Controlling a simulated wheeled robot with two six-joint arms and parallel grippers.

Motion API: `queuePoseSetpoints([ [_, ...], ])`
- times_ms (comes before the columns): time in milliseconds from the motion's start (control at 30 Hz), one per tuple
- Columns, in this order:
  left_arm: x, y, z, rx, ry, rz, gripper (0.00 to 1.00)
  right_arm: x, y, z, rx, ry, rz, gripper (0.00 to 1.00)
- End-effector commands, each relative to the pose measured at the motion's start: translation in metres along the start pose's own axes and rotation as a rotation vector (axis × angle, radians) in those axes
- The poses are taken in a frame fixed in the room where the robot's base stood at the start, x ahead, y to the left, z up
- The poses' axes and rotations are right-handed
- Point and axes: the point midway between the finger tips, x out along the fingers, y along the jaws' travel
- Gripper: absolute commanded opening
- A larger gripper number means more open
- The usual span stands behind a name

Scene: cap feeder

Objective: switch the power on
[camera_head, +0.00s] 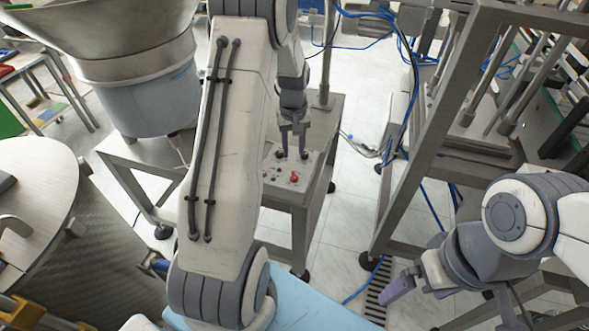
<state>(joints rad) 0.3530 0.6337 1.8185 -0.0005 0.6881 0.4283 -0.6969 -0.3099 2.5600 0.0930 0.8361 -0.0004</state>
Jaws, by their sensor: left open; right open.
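A small grey control panel (272,183) sits on top of a metal stand in the middle of the view. A red button (294,177) and several small dark controls show on its face. I cannot tell which control is the power switch. My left gripper (293,154) points down at the back part of the panel, its two fingers apart with nothing seen between them. The fingertips are at or just above the panel; contact cannot be told. My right gripper (392,290) is open at the lower right, well away from the panel, partly hidden by its own arm.
A bowl feeder (140,95) on a metal table stands to the left. A metal frame (425,150) with blue cables rises to the right of the panel stand. A round table (35,190) is at far left. Tiled floor (345,215) is open between stand and frame.

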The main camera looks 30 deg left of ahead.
Motion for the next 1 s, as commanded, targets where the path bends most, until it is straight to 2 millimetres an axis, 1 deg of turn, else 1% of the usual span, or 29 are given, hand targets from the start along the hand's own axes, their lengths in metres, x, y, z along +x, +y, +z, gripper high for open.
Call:
queuePoseSetpoints([
  [167, 0.029, -0.001, 0.002, 0.001, -0.006, -0.003, 0.42, -0.004, 0.000, 0.000, 0.000, 0.000, 0.000, 1.00],
  [300, 0.056, 0.000, 0.002, 0.002, -0.006, -0.003, 0.42, -0.007, -0.001, 0.000, 0.000, 0.000, 0.000, 1.00],
  [500, 0.085, 0.000, 0.002, 0.003, -0.004, -0.002, 0.42, -0.010, -0.001, -0.001, 0.000, 0.000, 0.000, 1.00],
  [700, 0.097, 0.000, 0.002, 0.004, -0.002, -0.001, 0.42, -0.011, -0.001, -0.001, 0.000, 0.000, 0.000, 1.00],
  [933, 0.098, 0.001, 0.002, 0.004, -0.001, 0.000, 0.42, -0.011, -0.001, -0.001, 0.000, 0.000, 0.000, 1.00],
  [967, 0.098, 0.001, 0.002, 0.004, -0.001, 0.000, 0.39, -0.011, -0.001, -0.001, 0.000, 0.000, 0.000, 1.00],
  [1000, 0.098, 0.001, 0.002, 0.004, -0.001, 0.000, 0.23, -0.011, -0.001, -0.001, 0.000, 0.000, 0.000, 1.00],
])
